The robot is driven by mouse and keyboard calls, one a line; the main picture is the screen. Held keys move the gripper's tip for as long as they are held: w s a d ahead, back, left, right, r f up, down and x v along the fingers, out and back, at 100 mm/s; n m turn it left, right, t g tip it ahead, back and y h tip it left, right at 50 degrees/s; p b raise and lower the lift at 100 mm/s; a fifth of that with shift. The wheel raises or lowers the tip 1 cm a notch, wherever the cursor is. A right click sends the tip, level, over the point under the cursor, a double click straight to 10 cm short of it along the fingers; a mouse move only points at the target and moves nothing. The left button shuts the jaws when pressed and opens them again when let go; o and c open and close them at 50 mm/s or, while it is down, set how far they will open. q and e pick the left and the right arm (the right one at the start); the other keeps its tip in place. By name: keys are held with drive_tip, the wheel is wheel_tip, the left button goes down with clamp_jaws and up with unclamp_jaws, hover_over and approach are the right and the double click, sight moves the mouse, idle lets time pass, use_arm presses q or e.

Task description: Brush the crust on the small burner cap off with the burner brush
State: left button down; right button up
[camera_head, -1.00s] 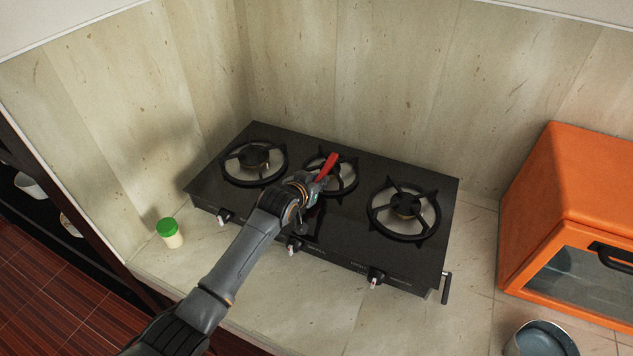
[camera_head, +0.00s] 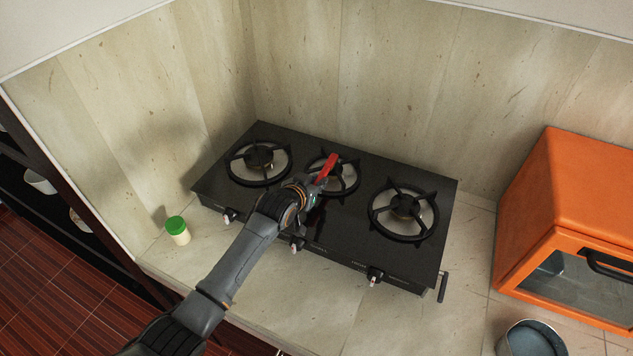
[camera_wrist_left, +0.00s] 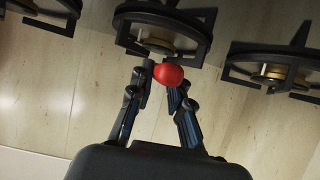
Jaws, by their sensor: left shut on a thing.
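My left gripper (camera_head: 309,192) is over the front of the middle burner, shut on the red handle of the burner brush (camera_head: 327,168). In the left wrist view the brush's rounded red end (camera_wrist_left: 168,75) shows between the two fingers (camera_wrist_left: 160,95). The handle leans up and to the right in the head view. The brush's bristles are hidden. The small burner cap (camera_head: 337,171) at the middle burner is mostly hidden behind the brush and gripper, so I cannot tell whether crust is on it or whether the bristles touch it. My right gripper is not in view.
The black stove (camera_head: 335,225) has a left burner (camera_head: 258,158) and a right burner (camera_head: 405,206) with raised grates. A green-lidded jar (camera_head: 178,230) stands at left. An orange oven (camera_head: 565,220) and a grey pot (camera_head: 531,340) stand at right. The front counter is clear.

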use_arm(q)
drive_tip(key=shift+r, duration=2.45)
drive_tip(key=shift+r, duration=0.15)
drive_tip(key=s+a+r+n+y+b, duration=0.2)
drive_tip(key=s+a+r+b, duration=0.3)
drive_tip(key=s+a+b, duration=0.2)
drive_tip(key=s+a+r+n+t+y+b, duration=0.1)
drive_tip(key=s+a+r+n+y+b, duration=0.1)
drive_tip(key=s+a+r+b, duration=0.3)
drive_tip(key=s+a+b, duration=0.2)
drive_tip(key=s+a, duration=0.2)
drive_tip(key=shift+s+r+n+y, duration=0.15)
drive_tip(key=shift+s+n+y, duration=0.15)
drive_tip(key=shift+s+y, duration=0.1)
